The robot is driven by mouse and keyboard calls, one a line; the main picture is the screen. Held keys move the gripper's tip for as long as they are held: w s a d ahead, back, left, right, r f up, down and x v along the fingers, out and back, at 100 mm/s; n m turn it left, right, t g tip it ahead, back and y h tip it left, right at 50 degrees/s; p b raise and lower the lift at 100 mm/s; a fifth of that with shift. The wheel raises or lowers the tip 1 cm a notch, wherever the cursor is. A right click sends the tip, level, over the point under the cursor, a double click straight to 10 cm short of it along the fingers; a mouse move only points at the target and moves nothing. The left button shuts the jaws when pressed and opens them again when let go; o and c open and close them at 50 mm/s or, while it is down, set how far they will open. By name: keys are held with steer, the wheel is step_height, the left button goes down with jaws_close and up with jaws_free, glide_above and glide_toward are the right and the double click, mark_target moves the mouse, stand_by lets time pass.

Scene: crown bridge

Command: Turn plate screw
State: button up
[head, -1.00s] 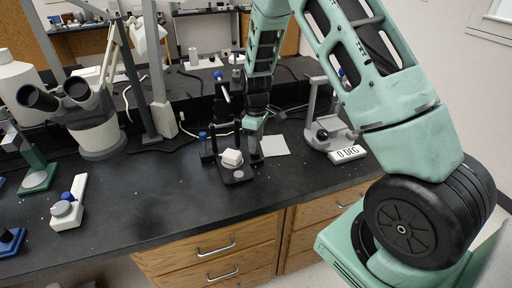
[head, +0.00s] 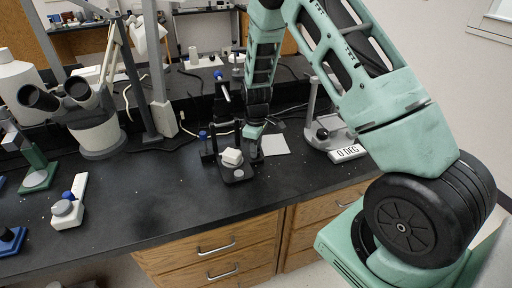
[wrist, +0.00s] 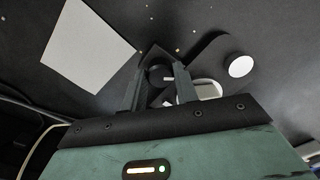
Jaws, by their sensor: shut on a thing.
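A black stand (head: 238,173) with a blue knob on top of its post and a white block (head: 232,157) on its base stands on the bench. My gripper (wrist: 160,76) is low at the right side of this stand in the head view, where its fingers are hard to make out. In the wrist view the two fingers are closed around a small dark round part, which looks like the plate screw (wrist: 158,73). Most of the screw is hidden between the fingers.
A white sheet (head: 275,145) lies right of the gripper. A grey stand with a "0 DEG" label (head: 347,153) is further right. A microscope (head: 95,130) and small instruments stand at left. The front middle of the bench is clear.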

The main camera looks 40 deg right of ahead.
steer(key=shift+m, duration=0.3)
steer(key=m, duration=0.4)
steer(key=shift+r+p, duration=0.1)
steer(key=shift+p, duration=0.2)
steer(key=m+p, duration=0.1)
steer(key=m, duration=0.4)
steer(key=shift+a+m, duration=0.1)
steer(key=shift+m, duration=0.3)
steer(key=m, duration=0.4)
steer(key=shift+p, duration=0.4)
steer(key=shift+w+m+p, duration=0.1)
steer(key=shift+m+p, duration=0.4)
steer(key=shift+m, duration=2)
steer(key=shift+a, duration=0.1)
steer(key=o, duration=1)
step_height(320, 180, up, 17)
steer(key=shift+r+b, duration=0.15)
steer(key=shift+b, duration=0.35)
